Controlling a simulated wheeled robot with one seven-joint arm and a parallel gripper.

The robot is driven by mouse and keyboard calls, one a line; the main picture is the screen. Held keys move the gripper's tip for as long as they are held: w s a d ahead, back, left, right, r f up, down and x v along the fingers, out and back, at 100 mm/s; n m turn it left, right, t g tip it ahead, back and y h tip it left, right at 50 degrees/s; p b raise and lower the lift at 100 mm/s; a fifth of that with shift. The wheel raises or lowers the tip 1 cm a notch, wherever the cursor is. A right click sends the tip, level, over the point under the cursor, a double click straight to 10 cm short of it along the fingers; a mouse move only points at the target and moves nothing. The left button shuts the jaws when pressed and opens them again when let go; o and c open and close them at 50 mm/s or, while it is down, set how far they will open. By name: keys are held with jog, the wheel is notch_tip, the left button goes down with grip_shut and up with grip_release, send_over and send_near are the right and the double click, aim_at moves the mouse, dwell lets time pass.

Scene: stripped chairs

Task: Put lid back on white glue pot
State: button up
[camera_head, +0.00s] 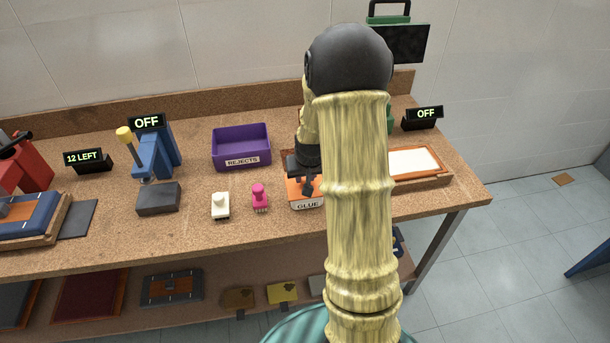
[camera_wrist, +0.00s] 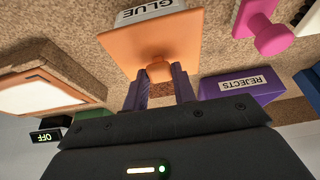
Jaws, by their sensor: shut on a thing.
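The glue pot (camera_head: 306,205) is white with a GLUE label on its front, near the front edge of the bench. Its label also shows at the top of the wrist view (camera_wrist: 150,9). The square orange lid (camera_head: 297,187) lies over the pot's top, and its orange face fills the upper middle of the wrist view (camera_wrist: 140,42). My gripper (camera_wrist: 160,75) is shut on the lid's small orange knob, one finger on each side. I cannot tell whether the lid rests on the rim or hovers slightly above it. In the head view my arm partly hides the lid's right side.
A pink stamp-like piece (camera_head: 260,198) and a white block (camera_head: 220,206) stand left of the pot. The purple REJECTS bin (camera_head: 241,160) is behind them. A wooden-framed white tray (camera_head: 415,163) lies to the right. A blue press (camera_head: 157,153) stands farther left.

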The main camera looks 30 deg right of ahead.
jog(key=shift+f, duration=0.15)
jog(key=o, duration=1.1)
jog(key=shift+c, duration=0.2)
jog(key=v, duration=1.7)
jog(key=shift+s+r, duration=0.15)
jog(key=shift+r, duration=0.05)
jog(key=s+a+f+n+g+y+p, duration=0.1)
jog(key=s+a+p, duration=0.4)
jog(key=s+a, duration=0.6)
jog(key=a+f+n, duration=0.1)
jog(key=a+n, duration=0.1)
jog(key=shift+s+a+g+p, duration=0.3)
jog(key=shift+s, duration=0.05)
